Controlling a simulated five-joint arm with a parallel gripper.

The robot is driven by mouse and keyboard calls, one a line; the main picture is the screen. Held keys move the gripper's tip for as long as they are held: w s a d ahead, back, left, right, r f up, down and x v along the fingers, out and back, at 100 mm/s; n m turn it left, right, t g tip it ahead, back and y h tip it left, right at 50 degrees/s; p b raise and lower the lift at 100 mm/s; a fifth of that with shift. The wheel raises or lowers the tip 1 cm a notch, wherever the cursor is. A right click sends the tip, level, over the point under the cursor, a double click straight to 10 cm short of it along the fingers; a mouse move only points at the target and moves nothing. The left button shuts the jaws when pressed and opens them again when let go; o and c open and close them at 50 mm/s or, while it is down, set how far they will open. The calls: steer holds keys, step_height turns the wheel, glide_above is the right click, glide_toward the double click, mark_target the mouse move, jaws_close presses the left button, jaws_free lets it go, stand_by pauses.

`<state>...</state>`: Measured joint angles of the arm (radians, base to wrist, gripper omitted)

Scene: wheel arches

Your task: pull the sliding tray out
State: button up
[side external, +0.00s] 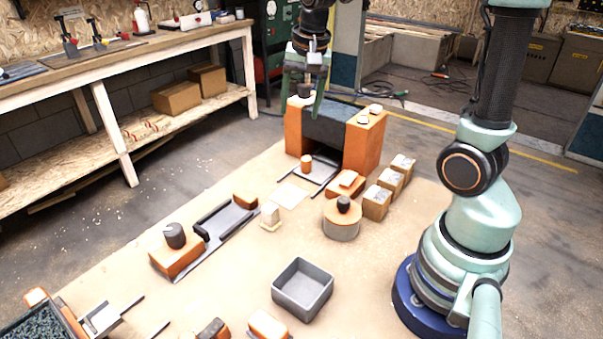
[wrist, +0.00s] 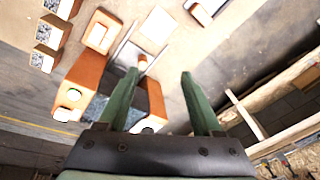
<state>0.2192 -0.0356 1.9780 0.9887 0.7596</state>
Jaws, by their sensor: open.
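The sliding tray (side external: 321,172) looks like a flat grey piece between dark rails, low at the front of an orange and dark arch (side external: 364,146). An upright orange peg (side external: 307,162) stands at its outer end. In the wrist view the tray (wrist: 123,54) and peg (wrist: 142,62) show beside my left-hand finger; part of the tray is hidden by the arch. My gripper (side external: 305,100) is open and empty, pointing down above the arch's left end, higher than the peg and apart from it. Its two green fingers (wrist: 158,75) are spread wide in the wrist view.
Orange blocks (side external: 346,184) and several small boxes (side external: 389,180) stand right of the tray. A pale flat patch (side external: 288,195) lies clear before the tray. A workbench (side external: 120,60) stands left.

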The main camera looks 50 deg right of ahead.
mark_target(306, 158)
steer(key=w+d+f+m+g, duration=0.2)
steer(key=w+d+f+m, duration=0.2)
steer(key=d+f+m, duration=0.5)
steer(key=shift+y, duration=0.3)
steer(key=f, duration=1.2)
steer(key=shift+w+a+f, duration=0.1)
steer(key=shift+w+a, duration=0.05)
steer(key=shift+w, duration=0.05)
jaws_close()
stand_by(0.4)
